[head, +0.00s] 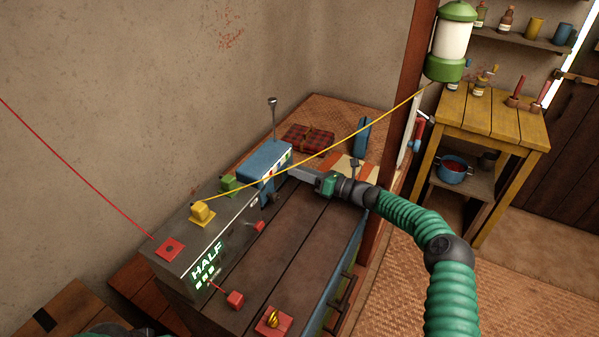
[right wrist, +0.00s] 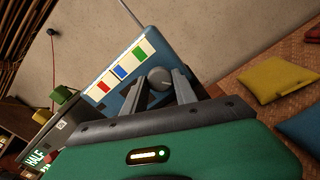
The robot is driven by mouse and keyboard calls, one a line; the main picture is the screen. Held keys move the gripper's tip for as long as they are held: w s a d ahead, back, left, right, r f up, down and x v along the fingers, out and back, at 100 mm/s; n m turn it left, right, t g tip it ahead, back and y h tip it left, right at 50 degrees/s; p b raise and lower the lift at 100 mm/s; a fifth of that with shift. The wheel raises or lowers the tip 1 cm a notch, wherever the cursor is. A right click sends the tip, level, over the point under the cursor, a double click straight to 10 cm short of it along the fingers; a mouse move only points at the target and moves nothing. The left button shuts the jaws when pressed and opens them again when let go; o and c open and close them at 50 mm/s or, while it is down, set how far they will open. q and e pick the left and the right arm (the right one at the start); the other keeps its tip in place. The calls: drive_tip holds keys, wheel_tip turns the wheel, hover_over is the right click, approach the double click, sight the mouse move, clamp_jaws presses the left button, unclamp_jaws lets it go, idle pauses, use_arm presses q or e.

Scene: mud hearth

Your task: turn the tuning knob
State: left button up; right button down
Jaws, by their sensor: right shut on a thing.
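The tuning knob (right wrist: 159,78) is a round grey dial with a light pointer mark. It sits on the front of a blue radio (right wrist: 118,80) beside a white strip with red, blue and green bands. In the head view the radio (head: 262,162) stands at the far end of a grey box, its antenna upright. My right gripper (head: 292,172) reaches in from the right, and its jaws are shut on the knob. In the right wrist view the two fingers (right wrist: 165,85) lie on either side of the knob. My left gripper is not in view.
The grey box (head: 186,258) carries yellow, green and red blocks and a lit HALF sign. A yellow cord runs above it to a green-and-white lantern (head: 452,40). A wooden post (head: 403,80) stands right of the radio. A yellow table (head: 490,115) is farther right.

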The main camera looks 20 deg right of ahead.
drive_tip(key=c, duration=1)
unclamp_jaws()
drive_tip(key=shift+d+f, duration=0.1)
drive_tip(key=shift+d, duration=0.1)
drive_tip(key=shift+r, duration=0.2)
drive_tip(key=r, duration=0.1)
drive_tip(key=s+r, duration=0.1)
drive_tip(key=r, duration=0.1)
drive_tip(key=s+a, duration=0.2)
drive_tip(key=s, duration=0.5)
drive_tip(key=s+a+r, duration=0.1)
drive_tip(key=s+a, duration=0.1)
drive_tip(key=s, duration=0.5)
drive_tip(key=shift+s+a+r+p, duration=0.15)
drive_tip(key=shift+r+p, duration=0.1)
drive_tip(key=shift+p, duration=0.2)
